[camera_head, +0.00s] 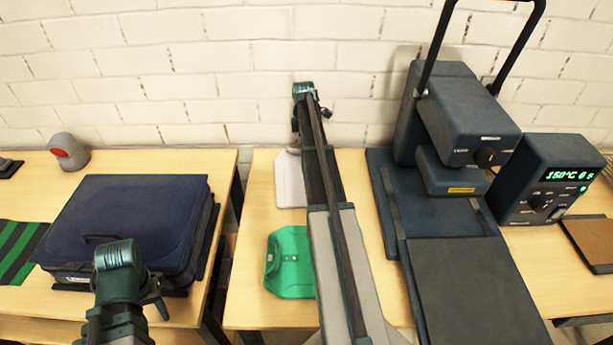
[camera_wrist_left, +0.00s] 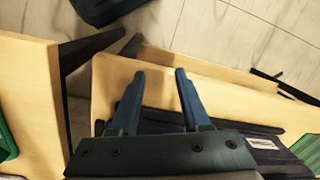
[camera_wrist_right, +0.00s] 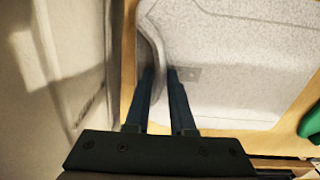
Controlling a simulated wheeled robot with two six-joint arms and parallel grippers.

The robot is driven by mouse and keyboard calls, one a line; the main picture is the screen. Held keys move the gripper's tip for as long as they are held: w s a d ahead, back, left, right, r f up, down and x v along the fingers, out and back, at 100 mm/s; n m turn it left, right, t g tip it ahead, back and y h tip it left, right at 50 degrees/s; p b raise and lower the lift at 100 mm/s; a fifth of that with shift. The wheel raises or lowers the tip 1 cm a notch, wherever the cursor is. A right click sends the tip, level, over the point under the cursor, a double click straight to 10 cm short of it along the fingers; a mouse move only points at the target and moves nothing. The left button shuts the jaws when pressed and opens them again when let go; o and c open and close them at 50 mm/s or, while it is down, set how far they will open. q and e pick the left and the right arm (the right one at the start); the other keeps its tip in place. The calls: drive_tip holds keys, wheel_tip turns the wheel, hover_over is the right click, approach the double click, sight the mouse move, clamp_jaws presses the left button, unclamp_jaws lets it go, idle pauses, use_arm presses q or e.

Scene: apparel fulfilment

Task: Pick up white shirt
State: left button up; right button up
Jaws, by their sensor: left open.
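The white shirt (camera_head: 289,180) lies folded on the right table near the back wall, partly hidden by my right arm. It fills much of the right wrist view (camera_wrist_right: 235,60), with a raised fold along its left edge. My right gripper (camera_wrist_right: 160,72) is at that edge, its fingers partly closed with the fold between them, and looks shut on it. In the head view its fingers are hidden. My left gripper (camera_wrist_left: 160,72) is open and empty, in front of the dark blue case (camera_head: 140,220) on the left table.
A folded green shirt (camera_head: 289,262) lies in front of the white one. A heat press (camera_head: 455,130) and its control box (camera_head: 548,180) stand to the right. A green striped item (camera_head: 20,250) lies at far left. A gap separates the tables.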

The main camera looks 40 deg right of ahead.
clamp_jaws()
use_arm(q)
drive_tip(key=shift+r, duration=0.1)
wheel_tip(320, 180, up, 10)
drive_tip(key=p, duration=1)
use_arm(e)
wheel_tip(320, 180, up, 10)
